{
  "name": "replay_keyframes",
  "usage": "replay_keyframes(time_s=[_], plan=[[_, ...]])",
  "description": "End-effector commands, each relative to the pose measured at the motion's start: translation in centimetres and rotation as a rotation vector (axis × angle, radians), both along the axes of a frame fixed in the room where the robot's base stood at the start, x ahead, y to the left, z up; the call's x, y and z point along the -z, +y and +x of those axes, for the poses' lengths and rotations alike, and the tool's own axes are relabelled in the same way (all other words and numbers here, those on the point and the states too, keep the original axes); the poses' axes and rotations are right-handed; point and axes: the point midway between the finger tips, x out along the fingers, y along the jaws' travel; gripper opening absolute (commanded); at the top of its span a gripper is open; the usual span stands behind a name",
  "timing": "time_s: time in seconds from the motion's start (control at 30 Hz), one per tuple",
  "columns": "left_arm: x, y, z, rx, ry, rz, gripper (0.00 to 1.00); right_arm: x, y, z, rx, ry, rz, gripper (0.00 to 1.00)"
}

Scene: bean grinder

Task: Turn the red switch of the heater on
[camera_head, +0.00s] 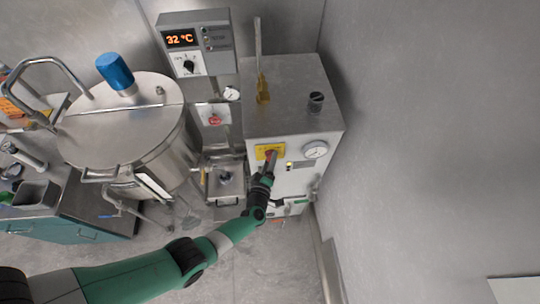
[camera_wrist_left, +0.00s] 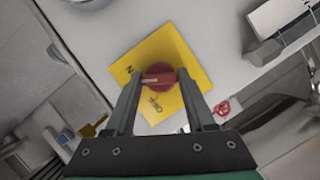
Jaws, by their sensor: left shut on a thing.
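The heater (camera_head: 294,130) is a grey box with a light front, standing right of the middle in the head view. Its red switch (camera_wrist_left: 158,79) sits on a yellow plate (camera_wrist_left: 190,58) in the left wrist view. The yellow plate also shows in the head view (camera_head: 262,149). My left gripper (camera_wrist_left: 157,84) reaches the switch, with one finger on each side of its red handle, and is shut on it. In the head view my left gripper (camera_head: 271,160) hides most of the switch. My right gripper is not in view.
A pressure gauge (camera_head: 315,150) and a small lit lamp (camera_head: 289,165) are right of the switch. A large steel tank (camera_head: 125,125) stands at the left. A control box (camera_head: 197,42) reads 32 °C. A bare wall (camera_head: 430,130) fills the right side.

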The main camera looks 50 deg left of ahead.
Motion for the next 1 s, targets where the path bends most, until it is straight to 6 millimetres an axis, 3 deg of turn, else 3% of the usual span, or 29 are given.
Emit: replay_keyframes(time_s=[0.03, 0.3, 1.0], plan=[[-0.6, 0.0, 0.1, 0.000, 0.026, 0.021, 0.00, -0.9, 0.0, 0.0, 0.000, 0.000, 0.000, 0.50], [-0.4, -0.1, 0.2, -0.001, 0.152, 0.121, 0.00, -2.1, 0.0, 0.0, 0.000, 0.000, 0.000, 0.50], [-0.2, -0.1, 0.1, 0.000, 0.213, 0.169, 0.00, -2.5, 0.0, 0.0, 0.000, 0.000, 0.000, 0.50]])
